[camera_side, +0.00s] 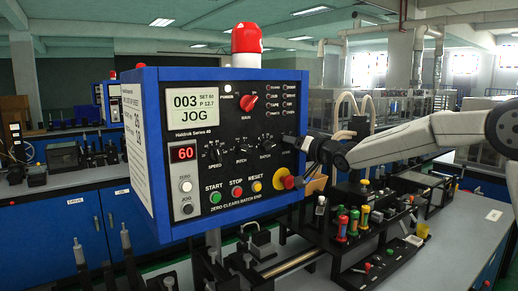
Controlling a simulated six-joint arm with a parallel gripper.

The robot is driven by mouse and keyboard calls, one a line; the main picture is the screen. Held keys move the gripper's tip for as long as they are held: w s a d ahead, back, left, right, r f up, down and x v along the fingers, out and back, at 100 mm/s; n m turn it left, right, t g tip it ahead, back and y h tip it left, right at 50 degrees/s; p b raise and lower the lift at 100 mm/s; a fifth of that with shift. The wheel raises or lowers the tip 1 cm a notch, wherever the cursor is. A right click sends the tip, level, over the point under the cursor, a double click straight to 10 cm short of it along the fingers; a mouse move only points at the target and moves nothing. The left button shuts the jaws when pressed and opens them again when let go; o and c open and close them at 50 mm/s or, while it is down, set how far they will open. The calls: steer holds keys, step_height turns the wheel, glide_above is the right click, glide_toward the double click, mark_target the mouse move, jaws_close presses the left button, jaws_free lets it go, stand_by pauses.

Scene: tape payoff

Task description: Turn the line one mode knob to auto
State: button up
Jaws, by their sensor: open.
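The near blue control box has a black front panel (215,190) with a red mode knob (248,102) in its upper middle. The label under the knob seems to read MAN; its other marks and exact pointer angle are too small to read. The display (191,105) above left shows 003 and JOG. My gripper (298,158) is open and empty at the panel's right edge, below and right of the red knob and apart from it. I cannot tell its distance from the panel face. No line number on the box is readable.
Small black knobs (241,148) labelled SPEED, PITCH and BATCH sit below the red knob. START, STOP and RESET buttons (237,191) and a red-and-yellow stop button (284,182) are lower. A red beacon (246,40) tops the box. Bench fixtures (355,220) stand beneath my arm.

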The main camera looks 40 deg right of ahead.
jaws_close()
steer(key=shift+n, duration=0.3)
steer(key=n, duration=0.5)
steer(key=shift+a+n, duration=0.1)
steer(key=shift+n, duration=0.3)
steer(key=n, duration=0.5)
steer(key=shift+n, duration=0.3)
stand_by(0.4)
jaws_free()
